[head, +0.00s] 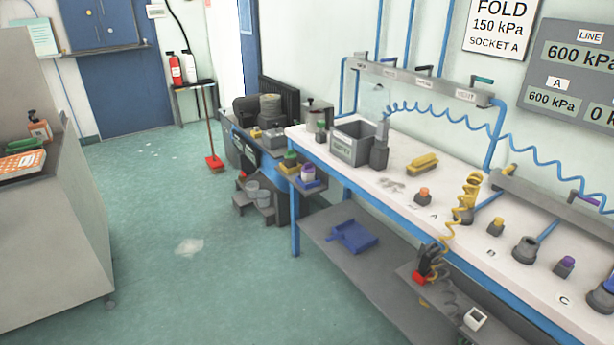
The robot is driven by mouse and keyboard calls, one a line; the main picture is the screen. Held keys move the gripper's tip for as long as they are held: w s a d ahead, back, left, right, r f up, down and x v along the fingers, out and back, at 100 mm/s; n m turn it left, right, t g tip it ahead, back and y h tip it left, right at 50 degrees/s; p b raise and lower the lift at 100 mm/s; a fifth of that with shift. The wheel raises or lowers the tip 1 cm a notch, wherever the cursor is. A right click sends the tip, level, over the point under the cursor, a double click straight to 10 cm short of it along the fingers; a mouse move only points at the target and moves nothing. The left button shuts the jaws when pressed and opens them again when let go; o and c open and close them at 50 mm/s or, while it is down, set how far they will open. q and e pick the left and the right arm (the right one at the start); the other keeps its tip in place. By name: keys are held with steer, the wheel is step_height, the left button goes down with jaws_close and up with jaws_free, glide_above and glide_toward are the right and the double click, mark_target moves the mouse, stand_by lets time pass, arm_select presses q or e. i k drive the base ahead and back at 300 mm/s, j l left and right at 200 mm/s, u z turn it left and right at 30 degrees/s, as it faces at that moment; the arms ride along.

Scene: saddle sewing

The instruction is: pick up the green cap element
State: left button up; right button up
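A small dark piece with a green top (321,126) stands at the far left end of the white workbench, left of a grey bin. It may be the green cap element, but it is too small to be sure. A second piece with a green top over a yellow lower part (289,158) sits on the low side surface left of the bench. I cannot tell which one the task names. Neither of my grippers shows in the head view.
The white workbench (398,205) carries a grey bin (352,143), a yellow block (422,163) and small orange-, yellow- and purple-topped pieces. Coiled hoses hang over it. A grey counter (50,230) stands at left. The green floor (180,205) between is mostly clear.

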mark_target(290, 157)
steer(key=z, duration=0.2)
steer(key=i+j+z, duration=0.7)
steer(key=z, duration=0.15)
